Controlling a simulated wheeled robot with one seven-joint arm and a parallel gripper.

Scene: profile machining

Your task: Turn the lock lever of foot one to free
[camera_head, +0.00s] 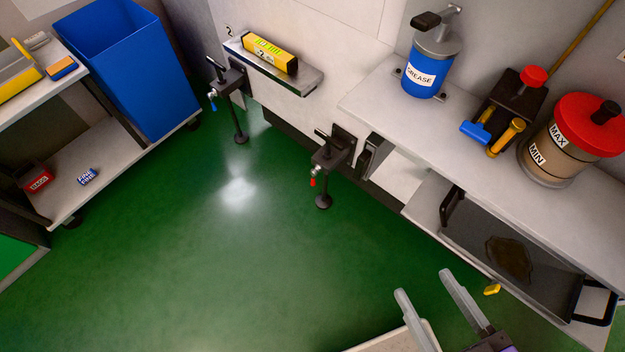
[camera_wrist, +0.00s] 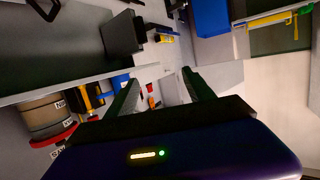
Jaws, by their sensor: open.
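Two dark levelling feet stand on the green floor along the pale machine base in the head view. The left foot (camera_head: 236,105) has a small lever with a blue end (camera_head: 212,98), near a "2" mark on the panel. The right foot (camera_head: 325,170) has a small lever with a red end (camera_head: 313,181), hanging down. I see no number by the right foot, so I cannot read which is foot one. My gripper (camera_head: 424,283) is open and empty at the lower right, well apart from both feet. Its fingers also show in the wrist view (camera_wrist: 160,77).
A yellow level (camera_head: 270,54) lies on a ledge (camera_head: 300,84). A shelf (camera_head: 370,98) on the right carries a grease can (camera_head: 430,65) and a MAX/MIN jar (camera_head: 560,145), above a dark tray (camera_head: 475,240). A cart with a blue bin (camera_head: 130,65) stands left. The middle floor is clear.

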